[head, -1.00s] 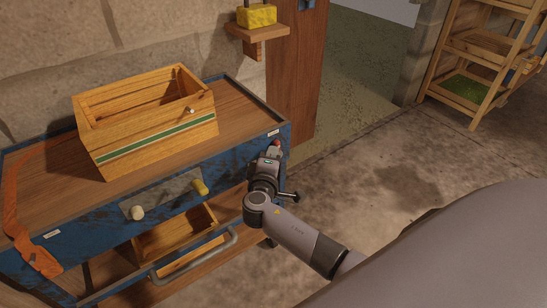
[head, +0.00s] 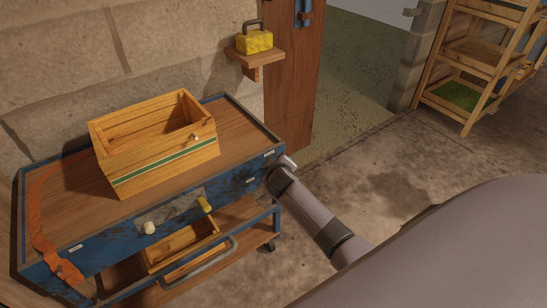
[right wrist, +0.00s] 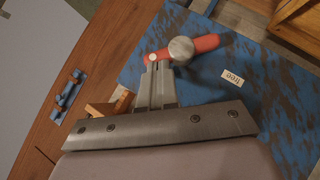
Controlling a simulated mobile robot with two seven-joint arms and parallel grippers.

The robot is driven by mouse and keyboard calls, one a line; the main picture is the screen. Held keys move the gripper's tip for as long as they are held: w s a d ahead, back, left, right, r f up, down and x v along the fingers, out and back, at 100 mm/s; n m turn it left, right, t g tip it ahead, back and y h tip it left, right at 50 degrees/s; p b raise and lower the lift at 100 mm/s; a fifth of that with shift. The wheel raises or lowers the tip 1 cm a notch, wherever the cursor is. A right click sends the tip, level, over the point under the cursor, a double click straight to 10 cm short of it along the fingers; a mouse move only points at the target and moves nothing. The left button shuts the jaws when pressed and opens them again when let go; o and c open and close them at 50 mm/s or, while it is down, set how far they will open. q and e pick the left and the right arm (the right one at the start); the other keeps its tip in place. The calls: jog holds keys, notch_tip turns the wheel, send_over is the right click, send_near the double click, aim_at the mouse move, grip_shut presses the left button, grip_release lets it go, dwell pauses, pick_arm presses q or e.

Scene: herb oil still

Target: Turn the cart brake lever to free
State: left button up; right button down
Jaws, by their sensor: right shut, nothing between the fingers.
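The cart (head: 236,170) is blue with a wooden top. In the right wrist view, the brake lever (right wrist: 204,43) is a red bar on a round grey hub (right wrist: 181,50), mounted on the cart's blue end panel (right wrist: 265,120). A white label reading "free" (right wrist: 232,78) is on the panel near the hub. My right gripper (right wrist: 154,76) is shut and empty, its fingertips at the pale-tipped left end of the lever; I cannot tell if they touch. In the head view, the cart's right end hides the lever and most of this gripper. My left gripper is not in view.
A wooden crate (head: 150,170) with a green stripe stands on the cart top. An orange strap (head: 42,225) hangs over the left side. A small wall shelf (head: 258,57) holds a yellow box (head: 254,42). Floor right of the cart is clear.

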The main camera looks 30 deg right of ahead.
jog(key=shift+w+d+f+m+g+y+p, duration=0.15)
jog(key=shift+d+m+y+p, duration=0.25)
jog(key=shift+d+y+p, duration=0.5)
jog(key=shift+d+f+m+g+y+p, duration=0.2)
jog(key=shift+d+m+y+p, duration=0.3)
jog(key=shift+p, duration=0.6)
jog(key=shift+d+f, duration=0.15)
jog(key=shift+d, duration=0.1)
jog(key=s+r+p, duration=0.5)
jog(key=s+r, duration=0.2)
jog(key=r, duration=0.4)
jog(key=shift+d+p, duration=0.25)
jog(key=shift+p, duration=0.1)
